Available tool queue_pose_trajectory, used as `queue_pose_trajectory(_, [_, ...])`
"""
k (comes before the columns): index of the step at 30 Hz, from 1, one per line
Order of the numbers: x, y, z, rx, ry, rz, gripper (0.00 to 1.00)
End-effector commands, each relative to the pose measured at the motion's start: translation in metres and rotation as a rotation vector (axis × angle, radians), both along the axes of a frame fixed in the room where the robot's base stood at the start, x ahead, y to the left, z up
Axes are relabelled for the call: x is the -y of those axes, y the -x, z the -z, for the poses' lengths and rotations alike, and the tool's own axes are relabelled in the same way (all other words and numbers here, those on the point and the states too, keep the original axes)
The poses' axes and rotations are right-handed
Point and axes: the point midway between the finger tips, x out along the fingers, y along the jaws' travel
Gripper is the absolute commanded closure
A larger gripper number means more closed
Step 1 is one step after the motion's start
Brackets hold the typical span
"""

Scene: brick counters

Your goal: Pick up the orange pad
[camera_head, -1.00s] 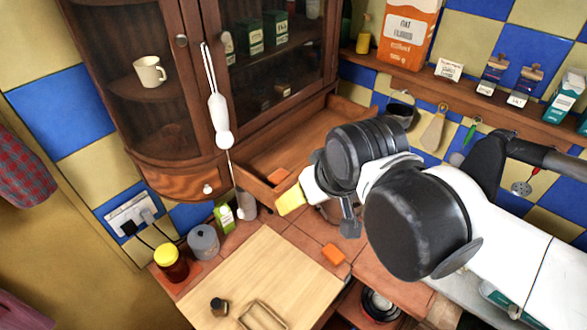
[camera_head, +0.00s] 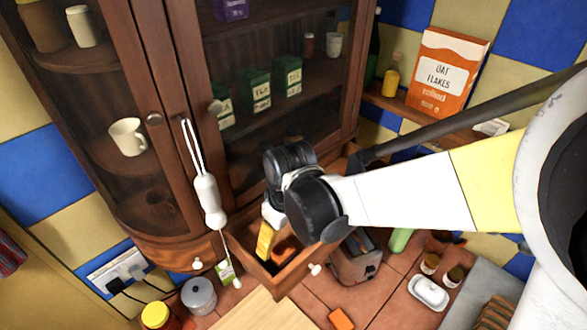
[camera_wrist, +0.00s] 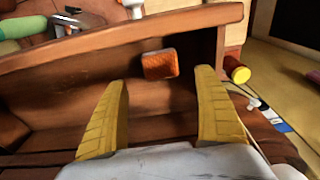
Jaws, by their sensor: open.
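An orange pad (camera_head: 285,248) lies inside the open wooden drawer (camera_head: 290,277) below the cabinet. In the wrist view the orange pad (camera_wrist: 160,64) is close to the drawer's wooden wall (camera_wrist: 60,75), just ahead of the fingertips and between their lines. My gripper (camera_head: 265,242) reaches down into the drawer, its yellow fingers just left of the pad in the head view. In the wrist view my gripper (camera_wrist: 163,76) is open and empty, one finger on each side. A second orange pad (camera_head: 341,319) lies on the tiled counter outside the drawer.
The glass-doored cabinet (camera_head: 175,100) rises behind the drawer. A toaster (camera_head: 356,258) stands right of the drawer. A wooden board (camera_head: 250,312), grey pot (camera_head: 198,296) and butter dish (camera_head: 429,292) are on the counter.

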Motion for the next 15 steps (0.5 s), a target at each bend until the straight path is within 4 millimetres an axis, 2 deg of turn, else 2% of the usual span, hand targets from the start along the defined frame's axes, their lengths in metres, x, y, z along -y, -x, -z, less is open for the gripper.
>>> queue_pose_trajectory(5, [0.0, 0.001, 0.013, 0.0, 0.0, 0.001, 0.19])
queue_pose_trajectory(12, [-0.002, 0.004, 0.047, 0.001, 0.0, 0.001, 0.19])
queue_pose_trajectory(15, [-0.003, 0.004, 0.055, 0.001, 0.0, 0.001, 0.19])
